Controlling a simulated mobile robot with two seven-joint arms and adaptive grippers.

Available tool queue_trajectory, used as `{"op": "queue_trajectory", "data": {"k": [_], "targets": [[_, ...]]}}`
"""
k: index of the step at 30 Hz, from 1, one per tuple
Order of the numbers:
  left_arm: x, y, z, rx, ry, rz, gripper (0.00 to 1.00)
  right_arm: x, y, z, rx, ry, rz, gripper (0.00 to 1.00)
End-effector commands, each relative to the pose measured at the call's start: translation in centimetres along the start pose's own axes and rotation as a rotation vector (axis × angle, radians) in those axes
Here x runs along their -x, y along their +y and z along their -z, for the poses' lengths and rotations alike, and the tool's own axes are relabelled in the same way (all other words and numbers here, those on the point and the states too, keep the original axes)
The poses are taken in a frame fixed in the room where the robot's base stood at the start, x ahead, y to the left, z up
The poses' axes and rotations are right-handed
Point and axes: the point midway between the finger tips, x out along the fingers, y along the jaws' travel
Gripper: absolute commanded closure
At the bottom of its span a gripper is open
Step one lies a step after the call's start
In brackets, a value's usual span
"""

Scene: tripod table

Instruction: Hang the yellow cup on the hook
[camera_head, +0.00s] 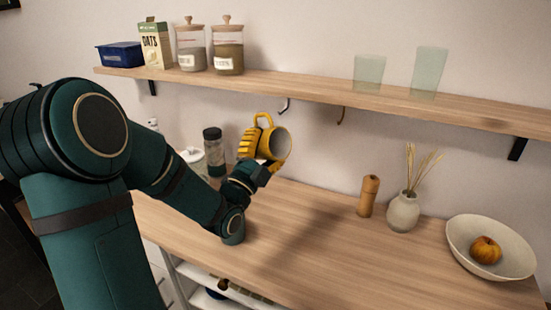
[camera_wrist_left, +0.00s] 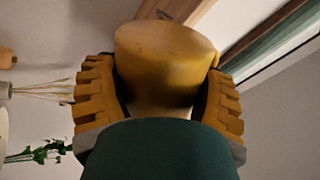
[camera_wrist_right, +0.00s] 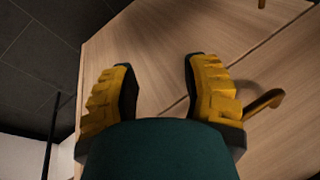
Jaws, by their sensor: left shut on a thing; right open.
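The yellow cup (camera_head: 265,143) is held up in the air in the head view, tilted on its side. Its pale open mouth faces right and its handle sticks upward. My left gripper (camera_head: 263,151) is shut on the cup's body; in the left wrist view the cup (camera_wrist_left: 165,50) sits between both fingers. A metal hook (camera_head: 284,105) hangs under the shelf, just above and right of the cup. A brownish hook (camera_head: 341,116) hangs farther right. The cup is apart from both in the picture. My right gripper (camera_wrist_right: 158,75) is open and empty, and out of the head view.
The wall shelf (camera_head: 310,91) carries a blue bin, an oats box, jars and two glasses (camera_head: 369,73). On the counter (camera_head: 320,240) stand a dark-lidded jar (camera_head: 214,152), a pepper mill (camera_head: 368,196), a vase (camera_head: 403,212) and a bowl (camera_head: 460,250). The counter's middle is clear.

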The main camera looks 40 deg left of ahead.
Motion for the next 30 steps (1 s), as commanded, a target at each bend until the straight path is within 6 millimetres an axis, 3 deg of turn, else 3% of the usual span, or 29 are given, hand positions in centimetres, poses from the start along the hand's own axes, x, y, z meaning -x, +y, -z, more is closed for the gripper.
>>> {"op": "queue_trajectory", "data": {"k": [30], "targets": [[-4.5,2.0,-1.4,0.001,0.002,0.001,0.70,0.0,0.0,0.0,0.000,0.000,0.000,0.53]]}}
